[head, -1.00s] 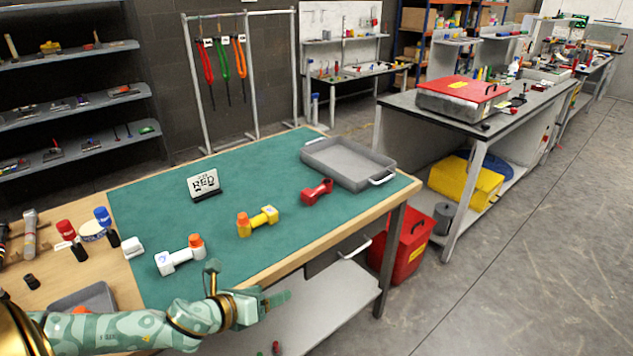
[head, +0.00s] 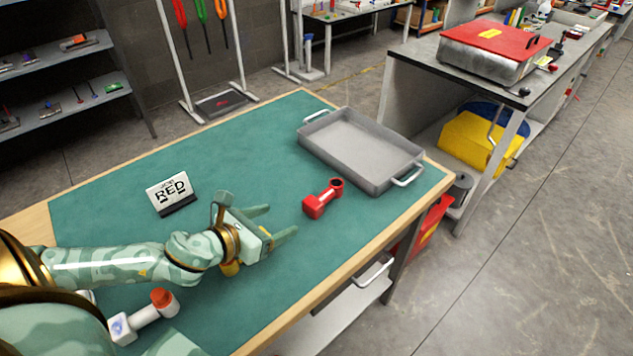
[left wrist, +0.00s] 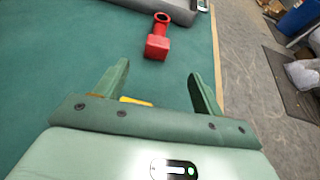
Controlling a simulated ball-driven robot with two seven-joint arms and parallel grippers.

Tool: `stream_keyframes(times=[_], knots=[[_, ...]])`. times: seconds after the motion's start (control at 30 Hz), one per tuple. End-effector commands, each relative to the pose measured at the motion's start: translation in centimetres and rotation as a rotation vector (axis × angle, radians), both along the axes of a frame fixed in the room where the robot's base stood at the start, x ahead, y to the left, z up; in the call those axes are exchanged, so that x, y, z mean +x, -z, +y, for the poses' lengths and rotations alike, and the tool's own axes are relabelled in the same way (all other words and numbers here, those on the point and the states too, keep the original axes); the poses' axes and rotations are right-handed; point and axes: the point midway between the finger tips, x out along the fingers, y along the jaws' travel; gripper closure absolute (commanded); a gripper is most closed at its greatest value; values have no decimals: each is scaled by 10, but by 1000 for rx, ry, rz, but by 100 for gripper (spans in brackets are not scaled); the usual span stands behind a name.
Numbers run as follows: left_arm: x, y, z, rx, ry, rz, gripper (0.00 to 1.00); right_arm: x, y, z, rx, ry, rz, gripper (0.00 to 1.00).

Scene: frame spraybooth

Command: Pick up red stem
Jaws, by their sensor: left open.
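The red stem (head: 322,198) lies on the green mat, with a block-shaped end and a round ring end. In the left wrist view the red stem (left wrist: 158,37) lies ahead of the fingers, its block end nearer. My left gripper (head: 283,222) is open and empty above the mat, to the left of the red stem and apart from it. In the left wrist view the left gripper (left wrist: 160,88) has its two fingers spread. A yellow stem (head: 230,268) is mostly hidden beneath my left gripper. My right gripper is not in view.
A grey tray (head: 350,150) stands behind and right of the red stem. A white stem with an orange end (head: 143,317) lies at the near left. A RED sign (head: 172,194) stands on the mat. Bare mat lies between my gripper and the red stem.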

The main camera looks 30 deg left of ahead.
Motion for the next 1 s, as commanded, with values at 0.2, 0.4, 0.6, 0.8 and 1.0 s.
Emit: stream_keyframes(times=[0.2,0.4,0.6,0.8,1.0], knots=[[14,5,-4,9,5,-8,31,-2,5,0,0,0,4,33],[54,22,-13,7,5,-10,31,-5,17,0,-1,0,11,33],[90,39,-22,7,6,-6,31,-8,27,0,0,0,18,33],[105,44,-25,7,7,-5,31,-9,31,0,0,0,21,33],[135,57,-31,7,5,-5,31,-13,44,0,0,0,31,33]])
